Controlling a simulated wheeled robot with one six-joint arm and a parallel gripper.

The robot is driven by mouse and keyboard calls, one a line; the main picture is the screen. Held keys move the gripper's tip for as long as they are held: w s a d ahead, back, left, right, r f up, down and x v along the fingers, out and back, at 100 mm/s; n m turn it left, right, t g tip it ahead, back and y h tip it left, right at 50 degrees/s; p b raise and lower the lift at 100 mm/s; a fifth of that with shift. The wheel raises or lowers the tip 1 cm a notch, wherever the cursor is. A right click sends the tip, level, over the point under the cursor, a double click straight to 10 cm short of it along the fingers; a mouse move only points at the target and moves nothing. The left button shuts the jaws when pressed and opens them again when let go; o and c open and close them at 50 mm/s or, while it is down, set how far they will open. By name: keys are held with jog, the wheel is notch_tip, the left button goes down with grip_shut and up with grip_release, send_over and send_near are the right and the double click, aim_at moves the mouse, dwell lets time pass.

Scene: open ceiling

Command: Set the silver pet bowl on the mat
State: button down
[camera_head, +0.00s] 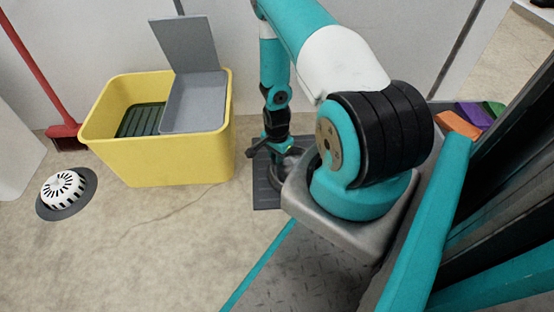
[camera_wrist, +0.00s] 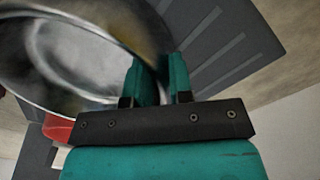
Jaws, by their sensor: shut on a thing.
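The silver pet bowl (camera_wrist: 65,65) fills the upper left of the wrist view. Its rim runs between the two teal fingers of my gripper (camera_wrist: 157,78), which are shut on it. The dark grey ribbed mat (camera_wrist: 225,45) shows beyond and to the right of the bowl. In the head view the mat (camera_head: 266,193) lies on the floor to the right of the yellow bin. My gripper (camera_head: 275,147) points down over the mat, with the bowl (camera_head: 292,160) beside it, partly hidden by my arm. I cannot tell whether the bowl touches the mat.
A yellow bin (camera_head: 180,160) with an open grey lid (camera_head: 186,45) stands left of the mat. A white slotted dome on a grey disc (camera_head: 62,190) lies far left, near a red broom (camera_head: 62,130). A wall runs behind. The floor in front of the bin is clear.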

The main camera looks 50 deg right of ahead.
jog(key=shift+f, duration=0.2)
jog(key=shift+f, duration=0.1)
jog(key=c, duration=1)
grip_release()
notch_tip(320, 180, up, 12)
jog(key=p, duration=0.8)
jog(key=shift+r+p, duration=0.2)
jog(key=shift+p, duration=0.15)
